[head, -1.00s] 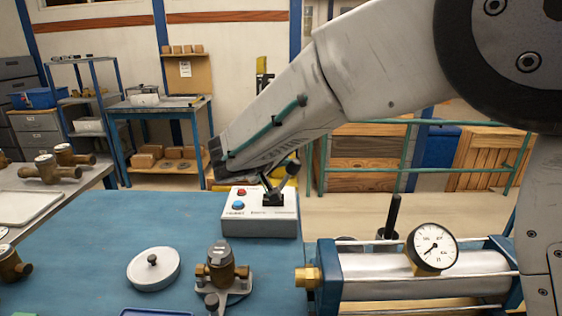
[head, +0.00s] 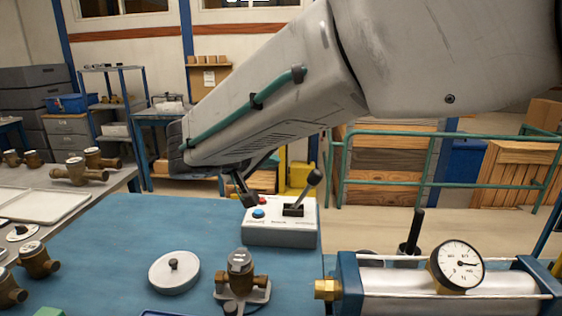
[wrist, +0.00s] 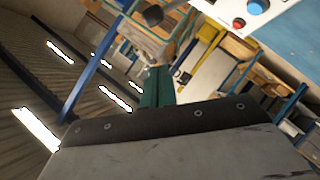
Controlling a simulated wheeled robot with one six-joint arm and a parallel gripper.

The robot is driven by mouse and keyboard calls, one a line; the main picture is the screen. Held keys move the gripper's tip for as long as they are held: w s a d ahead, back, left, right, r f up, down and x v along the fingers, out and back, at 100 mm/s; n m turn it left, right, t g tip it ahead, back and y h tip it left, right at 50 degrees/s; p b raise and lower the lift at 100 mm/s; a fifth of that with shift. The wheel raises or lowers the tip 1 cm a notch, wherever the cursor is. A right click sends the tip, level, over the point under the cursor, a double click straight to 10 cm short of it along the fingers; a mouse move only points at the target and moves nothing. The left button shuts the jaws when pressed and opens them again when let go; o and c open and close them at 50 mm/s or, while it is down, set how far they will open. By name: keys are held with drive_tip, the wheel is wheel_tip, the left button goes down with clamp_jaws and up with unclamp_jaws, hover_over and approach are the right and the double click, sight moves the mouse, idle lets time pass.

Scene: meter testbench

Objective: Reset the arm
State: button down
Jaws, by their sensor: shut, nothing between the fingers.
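My gripper (head: 246,198) shows in the head view as dark fingers below my forearm. It is shut and empty, at the upper left edge of the white control box (head: 280,236), close to the red and blue buttons; I cannot tell whether it touches the box. The black lever (head: 309,187) on the box tilts up to the right, apart from the fingers. In the wrist view the box's corner (wrist: 285,12) with its buttons is at the top right, and a dark round knob (wrist: 152,15) is at the top.
A blue-topped bench (head: 120,240) holds a round white lid (head: 174,272), a brass meter (head: 240,275) and a cylinder with a dial gauge (head: 457,265). Brass fittings (head: 75,172) and a white tray (head: 45,205) lie at left. A green railing (head: 390,184) stands behind.

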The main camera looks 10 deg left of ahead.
drive_tip(key=s+d+m+g+h, duration=0.15)
drive_tip(key=s+d+g, duration=0.25)
drive_tip(key=d, duration=1)
drive_tip(key=s+d+m+g+y, duration=0.1)
drive_tip(key=s+d+m+g, duration=0.2)
drive_tip(key=d, duration=1.2)
drive_tip(key=s+d+f+g+y, duration=0.1)
drive_tip(key=s+d+f+y, duration=0.2)
drive_tip(key=s, duration=0.8)
drive_tip(key=s+d+f+m+g+y, duration=0.1)
drive_tip(key=s+d+f+g+y, duration=0.1)
drive_tip(key=s+d, duration=0.5)
drive_tip(key=s+f+y, duration=0.1)
drive_tip(key=s+f, duration=0.1)
drive_tip(key=s, duration=0.3)
drive_tip(key=shift+f+g, duration=0.25)
drive_tip(key=shift+g, duration=0.05)
drive_tip(key=shift+s, duration=0.1)
